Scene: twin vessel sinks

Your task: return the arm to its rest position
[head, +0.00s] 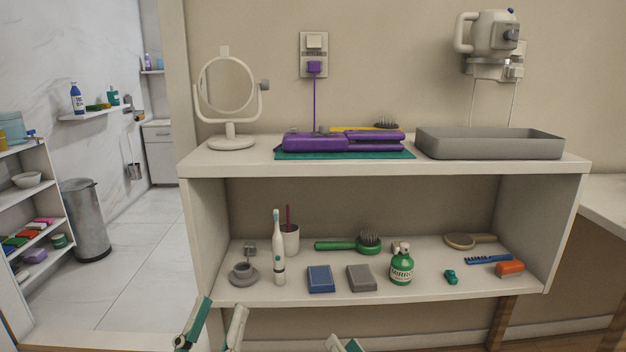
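My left gripper (214,326) shows at the bottom edge, left of centre. Its two pale fingers with teal pads stand apart, with nothing between them. It is in front of the vanity's lower shelf, below the white electric toothbrush. Of my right gripper (343,344), only a small pale and teal tip shows at the bottom edge. The rest of it is cut off, so its opening cannot be told. No held object is visible in either gripper.
The vanity's lower shelf (330,294) holds a toothbrush (279,255), a green bottle (402,268), boxes and brushes close ahead. On the top (240,164) are a mirror (229,90), a purple straightener (318,142) and a grey tray (490,148). Open floor (140,260) lies left.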

